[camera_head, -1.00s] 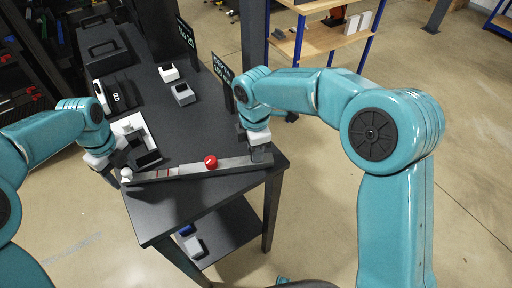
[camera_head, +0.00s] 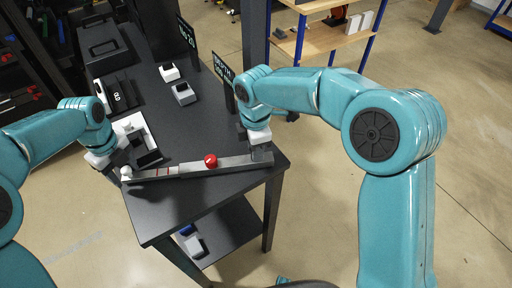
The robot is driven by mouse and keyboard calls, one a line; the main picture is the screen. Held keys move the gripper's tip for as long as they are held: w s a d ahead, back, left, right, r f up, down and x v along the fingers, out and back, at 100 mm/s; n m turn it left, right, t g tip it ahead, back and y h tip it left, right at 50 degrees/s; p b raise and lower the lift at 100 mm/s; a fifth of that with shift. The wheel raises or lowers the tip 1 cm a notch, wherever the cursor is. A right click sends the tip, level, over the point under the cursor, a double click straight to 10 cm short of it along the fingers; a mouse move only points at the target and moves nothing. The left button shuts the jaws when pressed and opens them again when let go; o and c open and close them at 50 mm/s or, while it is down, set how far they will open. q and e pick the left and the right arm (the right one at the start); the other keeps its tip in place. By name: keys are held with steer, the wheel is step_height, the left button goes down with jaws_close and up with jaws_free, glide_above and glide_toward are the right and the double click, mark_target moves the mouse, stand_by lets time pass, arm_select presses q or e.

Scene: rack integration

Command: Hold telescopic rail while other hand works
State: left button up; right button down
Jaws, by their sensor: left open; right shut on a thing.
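The telescopic rail (camera_head: 190,170) is a long grey bar lying across the near part of the dark table. It has a red knob (camera_head: 210,160) near its middle, red marks left of that, and a white knob (camera_head: 126,172) at its left end. My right gripper (camera_head: 261,153) is shut on the rail's right end. My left gripper (camera_head: 118,172) is open beside the rail's left end, close to the white knob; its fingertips are small and partly hidden, so contact cannot be told.
The dark table (camera_head: 200,125) also holds a white tray with a black block (camera_head: 148,158), two small white-and-black boxes (camera_head: 183,94), a black case (camera_head: 103,48) and upright signs (camera_head: 222,72). The table's middle is clear. A wooden shelf (camera_head: 320,40) stands behind.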

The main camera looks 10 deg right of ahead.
arm_select(q)
steer(key=shift+w+r, duration=0.25)
steer(key=shift+w, duration=0.25)
steer(key=shift+w+r, duration=0.25)
steer(key=shift+r, duration=0.7)
arm_select(e)
steer(key=shift+w+a+f, duration=0.1)
steer(key=shift+w+a, duration=0.05)
steer(key=shift+w, duration=0.2)
arm_select(q)
steer(key=shift+r, duration=0.85)
arm_select(e)
steer(key=shift+s, duration=0.1)
arm_select(q)
steer(key=shift+d+r, duration=0.1)
steer(key=shift+r, duration=0.15)
arm_select(e)
steer(key=shift+d, duration=0.2)
arm_select(q)
steer(key=shift+s+r, duration=0.15)
steer(key=shift+r, duration=1.05)
arm_select(e)
steer(key=shift+a, duration=0.1)
arm_select(q)
step_height(320, 180, up, 12)
arm_select(e)
steer(key=shift+f, duration=0.1)
